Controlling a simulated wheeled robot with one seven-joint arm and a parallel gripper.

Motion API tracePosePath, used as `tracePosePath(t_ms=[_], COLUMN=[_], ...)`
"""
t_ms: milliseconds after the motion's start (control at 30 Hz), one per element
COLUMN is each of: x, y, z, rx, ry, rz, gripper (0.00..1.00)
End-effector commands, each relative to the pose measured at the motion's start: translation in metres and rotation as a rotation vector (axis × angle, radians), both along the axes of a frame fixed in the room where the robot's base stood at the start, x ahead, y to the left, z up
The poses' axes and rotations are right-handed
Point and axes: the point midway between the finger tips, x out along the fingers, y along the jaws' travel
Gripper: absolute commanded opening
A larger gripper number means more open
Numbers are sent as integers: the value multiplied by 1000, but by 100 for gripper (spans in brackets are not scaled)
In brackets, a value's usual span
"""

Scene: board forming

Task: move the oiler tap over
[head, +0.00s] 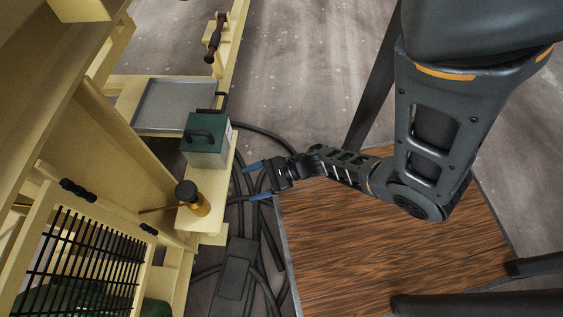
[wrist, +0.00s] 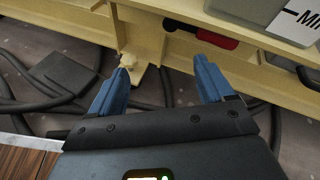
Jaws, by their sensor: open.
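My gripper (head: 255,182) is open and empty, its two blue fingers pointing left at the cream machine's ledge. In the wrist view the open gripper (wrist: 163,66) faces a cream beam, and a red-and-black lever-like part (wrist: 216,39) sits in a gap beyond the right finger. I cannot tell whether this is the oiler tap. A brass oiler-like pot (head: 201,207) with a black knob and thin spout stands on the ledge, left of and below my gripper in the head view. My fingers appear apart from all of these.
A green-topped box (head: 206,148) with a black handle stands on the ledge, beside a grey tray (head: 178,106). Black cables (head: 268,235) lie on the floor. A wooden tabletop (head: 390,245) lies under my arm. A black mesh guard (head: 85,255) is at lower left.

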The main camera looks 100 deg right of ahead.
Motion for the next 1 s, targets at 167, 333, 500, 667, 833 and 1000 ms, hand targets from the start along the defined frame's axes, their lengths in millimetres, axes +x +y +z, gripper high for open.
tracePosePath(t_ms=[167, 333, 500, 667, 833, 1000], x=[-19, -37, -52, -62, -68, -70], y=[25, 41, 50, 55, 59, 61], z=[21, 40, 63, 88, 119, 145], rx=[-174, -356, -546, -720, -893, -1039], ry=[157, 278, 364, 419, 452, 466], rz=[173, 330, 471, 586, 690, 764], gripper=[81, 81, 81, 81, 81, 81])
